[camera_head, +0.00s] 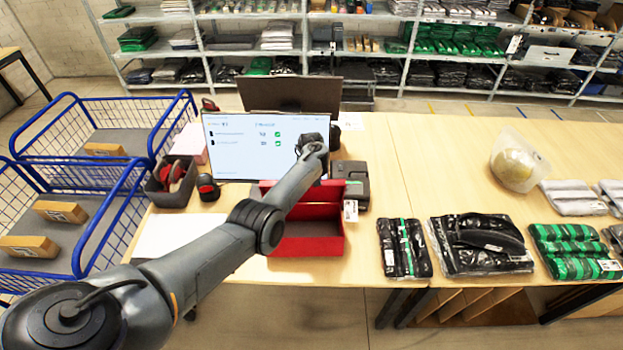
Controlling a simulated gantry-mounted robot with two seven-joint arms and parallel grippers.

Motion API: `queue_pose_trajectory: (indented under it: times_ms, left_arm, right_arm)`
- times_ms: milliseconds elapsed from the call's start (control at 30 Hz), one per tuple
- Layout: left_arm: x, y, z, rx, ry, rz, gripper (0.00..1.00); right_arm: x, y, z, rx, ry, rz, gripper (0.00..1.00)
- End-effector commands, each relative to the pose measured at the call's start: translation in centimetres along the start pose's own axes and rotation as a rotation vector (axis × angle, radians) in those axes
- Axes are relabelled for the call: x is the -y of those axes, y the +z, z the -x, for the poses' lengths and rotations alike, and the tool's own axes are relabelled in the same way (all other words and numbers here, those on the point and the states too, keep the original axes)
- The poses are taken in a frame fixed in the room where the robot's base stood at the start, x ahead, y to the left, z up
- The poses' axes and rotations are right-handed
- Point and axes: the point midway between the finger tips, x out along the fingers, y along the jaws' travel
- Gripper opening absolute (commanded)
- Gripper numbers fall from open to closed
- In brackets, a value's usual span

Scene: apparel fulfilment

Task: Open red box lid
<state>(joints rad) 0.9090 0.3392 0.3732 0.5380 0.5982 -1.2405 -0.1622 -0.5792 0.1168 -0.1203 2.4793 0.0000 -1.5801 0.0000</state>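The red box (308,244) stands on the table near its front edge, at the middle of the picture. Its front wall and a darker upper area show, and a red panel (333,190) rises along its back, which looks like the lid standing up. My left arm crosses over the box's left part and hides some of it. The dark far end of my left arm (314,138) is above and behind the box, in front of the monitor. Its fingers cannot be made out, nor whether they touch the lid. My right gripper is not in view.
A monitor (245,150) stands behind the box, with a dark device (351,184) at right. A grey bin (171,186) and blue wire baskets (128,180) are at left. Packed black garments (404,249) lie at right. The table is clear around (430,165).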

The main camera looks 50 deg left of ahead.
Motion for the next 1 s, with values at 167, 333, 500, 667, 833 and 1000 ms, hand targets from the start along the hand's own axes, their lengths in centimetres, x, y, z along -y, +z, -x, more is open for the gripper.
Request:
queue_pose_trajectory:
  times_ms: [167, 333, 500, 667, 833, 1000]
  left_arm:
    - [0.02, -0.28, 0.21, -0.008, 0.000, 0.000, 0.00]
    - [0.02, -0.30, 0.23, -0.009, 0.001, 0.000, 0.00]
    - [0.02, -0.31, 0.24, -0.009, 0.001, 0.000, 0.00]
    - [0.01, -0.32, 0.25, -0.009, 0.001, 0.000, 0.00]
    - [0.01, -0.31, 0.25, -0.009, 0.001, 0.000, 0.57]
    - [0.01, -0.21, 0.16, -0.006, 0.000, 0.000, 0.74]
  right_arm:
    - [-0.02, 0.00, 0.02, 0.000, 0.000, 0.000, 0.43]
    - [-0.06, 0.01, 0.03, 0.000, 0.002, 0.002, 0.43]
    - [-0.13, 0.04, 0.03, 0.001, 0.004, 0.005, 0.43]
    - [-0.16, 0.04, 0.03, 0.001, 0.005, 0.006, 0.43]
    - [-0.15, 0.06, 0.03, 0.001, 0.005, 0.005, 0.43]
    - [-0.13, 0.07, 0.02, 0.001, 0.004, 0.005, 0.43]
